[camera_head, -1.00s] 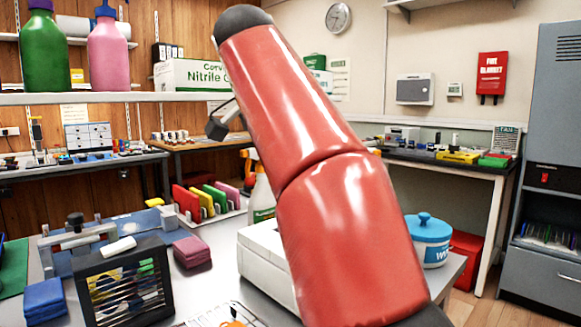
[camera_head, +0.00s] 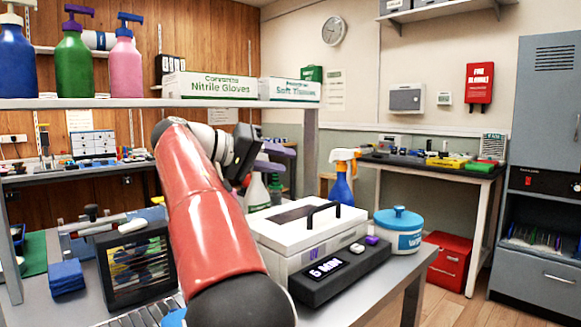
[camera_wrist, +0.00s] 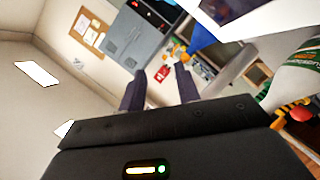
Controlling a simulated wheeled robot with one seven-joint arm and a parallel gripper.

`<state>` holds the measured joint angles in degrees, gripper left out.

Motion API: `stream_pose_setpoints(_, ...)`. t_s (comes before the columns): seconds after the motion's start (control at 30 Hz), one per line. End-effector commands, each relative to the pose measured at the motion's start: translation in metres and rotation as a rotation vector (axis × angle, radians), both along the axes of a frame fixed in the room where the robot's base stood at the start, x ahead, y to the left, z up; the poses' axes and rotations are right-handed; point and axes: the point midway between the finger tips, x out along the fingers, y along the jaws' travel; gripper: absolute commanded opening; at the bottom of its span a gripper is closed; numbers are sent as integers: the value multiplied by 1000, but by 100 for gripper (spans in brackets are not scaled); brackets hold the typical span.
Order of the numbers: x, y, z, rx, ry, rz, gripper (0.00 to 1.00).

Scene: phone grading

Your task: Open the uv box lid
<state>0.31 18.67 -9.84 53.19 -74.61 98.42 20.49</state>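The uv box (camera_head: 275,240) is white and stands on the bench right of my arm in the head view. Its white lid (camera_head: 290,222) lies shut, with a black arched handle (camera_head: 322,210) on top. A black panel (camera_head: 340,272) in front shows "5 MIN" and has a white and a purple button. My gripper (camera_head: 287,160) is above and behind the box's left side, clear of the handle. In the wrist view, my gripper (camera_wrist: 160,88) has two dark fingers apart with nothing between them. The handle is not clearly seen there.
A blue spray bottle (camera_head: 342,180) with an orange head stands behind the box; a white bottle (camera_head: 257,193) is near my gripper. A blue-lidded tub (camera_head: 398,230) is at the right. A shelf (camera_head: 200,103) with pump bottles and glove boxes runs above. A black rack (camera_head: 135,265) stands left.

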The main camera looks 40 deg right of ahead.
Motion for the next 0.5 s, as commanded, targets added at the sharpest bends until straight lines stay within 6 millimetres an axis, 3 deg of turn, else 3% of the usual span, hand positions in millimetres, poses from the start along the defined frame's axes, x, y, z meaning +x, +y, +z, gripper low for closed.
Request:
stream_pose_setpoints(0.2,-7,-29,-8,0,0,-1,32)
stream_pose_setpoints(0.5,-9,-37,-10,0,-3,1,32)
